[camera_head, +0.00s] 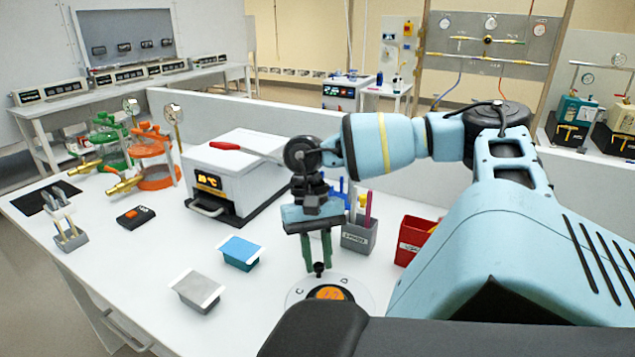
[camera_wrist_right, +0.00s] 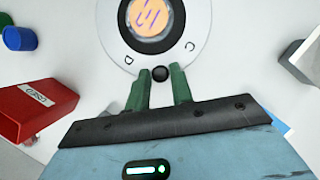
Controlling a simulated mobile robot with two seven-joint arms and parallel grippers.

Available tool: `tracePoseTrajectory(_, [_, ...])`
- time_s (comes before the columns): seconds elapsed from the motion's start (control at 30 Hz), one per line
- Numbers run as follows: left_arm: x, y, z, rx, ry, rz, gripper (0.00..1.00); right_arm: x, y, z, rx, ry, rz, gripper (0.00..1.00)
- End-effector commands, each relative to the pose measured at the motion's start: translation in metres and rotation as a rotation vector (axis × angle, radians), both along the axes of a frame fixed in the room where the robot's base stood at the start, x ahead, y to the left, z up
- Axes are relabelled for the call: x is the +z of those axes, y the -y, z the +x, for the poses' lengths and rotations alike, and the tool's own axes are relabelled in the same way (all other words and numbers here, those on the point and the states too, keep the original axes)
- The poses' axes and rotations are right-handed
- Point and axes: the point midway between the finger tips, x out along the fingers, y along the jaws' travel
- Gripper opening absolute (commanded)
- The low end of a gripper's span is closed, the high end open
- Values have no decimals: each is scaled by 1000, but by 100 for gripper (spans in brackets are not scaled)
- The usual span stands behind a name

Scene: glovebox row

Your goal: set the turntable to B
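The turntable is a white disc (camera_head: 355,291) with an orange centre, low in the head view; the letters C and D show on its near-gripper rim. In the right wrist view the disc (camera_wrist_right: 115,45) has a dark ring and a purple mark on its centre. A small black knob (camera_head: 319,268) stands at its rim between C and D; it also shows in the wrist view (camera_wrist_right: 160,74). My right gripper (camera_head: 318,268) points down with its green fingers apart, the tips on either side of the knob; contact is not clear. My left gripper is not in view.
A blue-topped tub (camera_head: 240,252) and a grey tub (camera_head: 198,291) sit left of the turntable. A grey pen holder (camera_head: 359,237) and a red bin (camera_head: 411,240) stand close behind and right. A white heater box (camera_head: 240,172) stands farther back.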

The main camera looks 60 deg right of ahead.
Motion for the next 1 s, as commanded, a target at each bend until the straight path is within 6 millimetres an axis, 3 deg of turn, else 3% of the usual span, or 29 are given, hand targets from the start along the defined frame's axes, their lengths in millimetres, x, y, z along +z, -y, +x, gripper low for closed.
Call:
tracePoseTrajectory(0.13, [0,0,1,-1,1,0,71,0,0,0,0,-1,1,41])
tracePoseTrajectory(0.47, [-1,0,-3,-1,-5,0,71,3,1,1,-1,0,0,41])
tracePoseTrajectory(0.8, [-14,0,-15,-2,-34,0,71,47,15,14,-1,0,3,41])
tracePoseTrajectory(1.0, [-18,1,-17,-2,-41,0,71,63,19,19,0,-1,1,41])
